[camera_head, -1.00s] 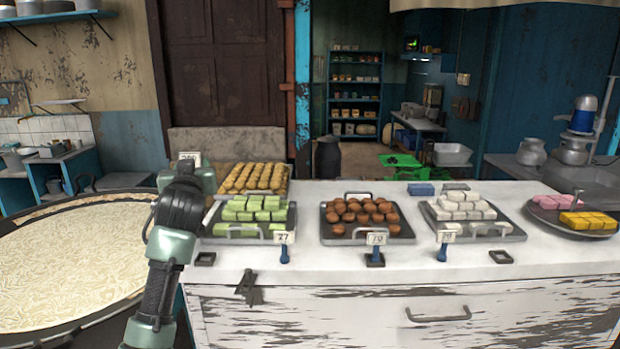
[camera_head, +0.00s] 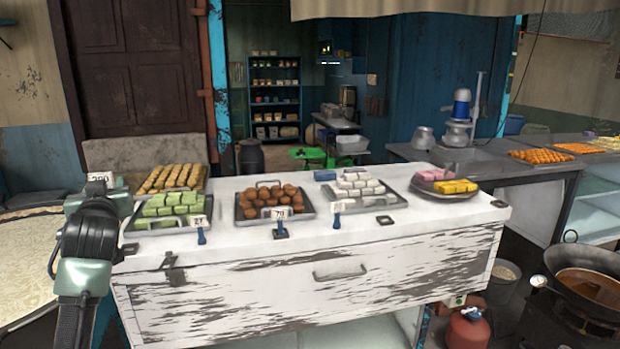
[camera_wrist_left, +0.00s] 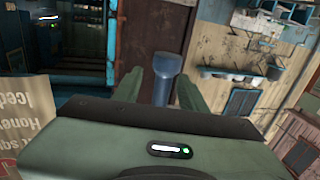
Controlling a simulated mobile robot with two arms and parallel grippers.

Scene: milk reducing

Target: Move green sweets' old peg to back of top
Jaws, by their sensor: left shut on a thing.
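My left gripper (camera_head: 104,194) is at the left end of the white counter, raised beside the tray of green sweets (camera_head: 167,209). It is shut on a blue peg (camera_wrist_left: 167,78), which stands between its two fingers in the left wrist view. A white price card (camera_head: 99,178) shows just above the gripper in the head view; its number is hard to read. Another blue peg (camera_head: 201,236) with a card stands at the front right corner of the green sweets' tray. My right gripper is not in view.
On the counter top (camera_head: 330,236) stand trays of brown sweets (camera_head: 270,202), white sweets (camera_head: 357,187) and yellow-brown sweets (camera_head: 172,178), plus a plate of pink and yellow sweets (camera_head: 446,185). An empty dark base (camera_head: 130,249) lies near the front left. A hot pan (camera_head: 590,288) is at right.

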